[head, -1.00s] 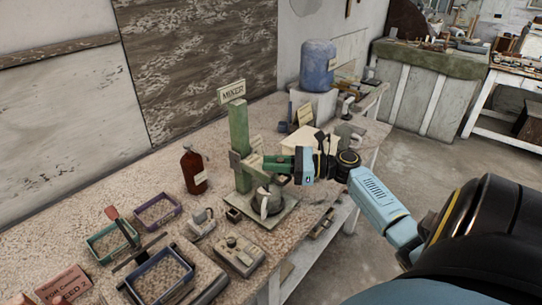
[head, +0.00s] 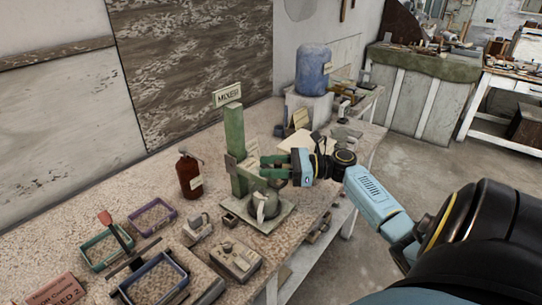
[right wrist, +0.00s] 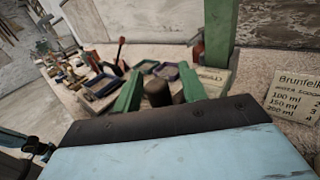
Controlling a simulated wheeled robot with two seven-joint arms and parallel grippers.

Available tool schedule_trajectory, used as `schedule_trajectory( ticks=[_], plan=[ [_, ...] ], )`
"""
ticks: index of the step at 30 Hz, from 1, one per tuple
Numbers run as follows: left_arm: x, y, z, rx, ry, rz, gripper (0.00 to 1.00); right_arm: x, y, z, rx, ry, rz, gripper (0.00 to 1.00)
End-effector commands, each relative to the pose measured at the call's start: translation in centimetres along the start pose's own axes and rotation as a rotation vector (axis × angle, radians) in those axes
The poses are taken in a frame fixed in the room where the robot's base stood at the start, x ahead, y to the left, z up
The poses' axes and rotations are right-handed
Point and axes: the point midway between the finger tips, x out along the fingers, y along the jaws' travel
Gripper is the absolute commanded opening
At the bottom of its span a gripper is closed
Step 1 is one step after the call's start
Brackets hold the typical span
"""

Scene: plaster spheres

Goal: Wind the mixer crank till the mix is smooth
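The mixer is a green post (head: 236,150) with a "MIXER" sign (head: 228,94) on top, on the workbench. A grey pot (head: 264,205) stands on its base plate (head: 285,214). My right gripper (head: 268,166) reaches in from the right, at the head of the mixer above the pot. In the right wrist view, its two green fingers (right wrist: 159,82) stand apart on either side of a dark round knob (right wrist: 157,94), with a slim gap showing. The crank arm itself is mostly hidden by the gripper. The mix inside the pot cannot be made out.
A brown bottle (head: 190,176) stands left of the mixer. Several trays, including a purple one (head: 152,217), and a grey box (head: 236,260) lie toward the front left. A blue water container (head: 313,68) stands behind. A lettered card (right wrist: 296,95) is near the gripper.

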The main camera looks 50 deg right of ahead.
Motion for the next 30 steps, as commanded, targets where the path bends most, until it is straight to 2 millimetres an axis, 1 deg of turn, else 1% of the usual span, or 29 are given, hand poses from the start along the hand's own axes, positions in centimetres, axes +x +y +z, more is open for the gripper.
schedule_trajectory(
  ticks=[6, 8, 10, 14, 18, 24, 27, 30],
  plan=[
    [0.0, 0.0, 0.0, 0.0, 0.0, 0.0, 0.41, -0.1, 0.0, 0.0, 0.0, 0.0, 0.0, 0.42],
    [0.1, 0.0, 0.0, 0.0, 0.0, 0.0, 0.41, -0.5, 0.0, 0.0, 0.0, 0.001, -0.001, 0.42],
    [0.1, 0.0, 0.0, 0.0, 0.0, 0.0, 0.41, -1.3, -0.1, -0.1, 0.0, 0.001, -0.003, 0.42],
    [0.4, 0.0, 0.0, 0.0, 0.0, 0.0, 0.41, -3.8, -0.1, -0.1, 0.0, 0.003, -0.002, 0.42],
    [0.7, 0.1, 0.1, 0.0, 0.0, 0.0, 0.41, -7.1, 0.0, -0.2, 0.001, 0.003, -0.003, 0.42],
    [1.1, 0.1, 0.1, 0.0, 0.0, 0.0, 0.41, -11.0, 0.0, -0.1, 0.001, 0.002, -0.002, 0.42],
    [1.2, 0.1, 0.1, 0.0, 0.0, 0.001, 0.41, -12.3, 0.0, -0.1, 0.0, 0.001, -0.001, 0.42],
    [1.3, 0.1, 0.1, 0.0, 0.0, 0.001, 0.41, -13.1, 0.0, 0.0, -0.001, 0.0, -0.001, 0.42]
  ],
)
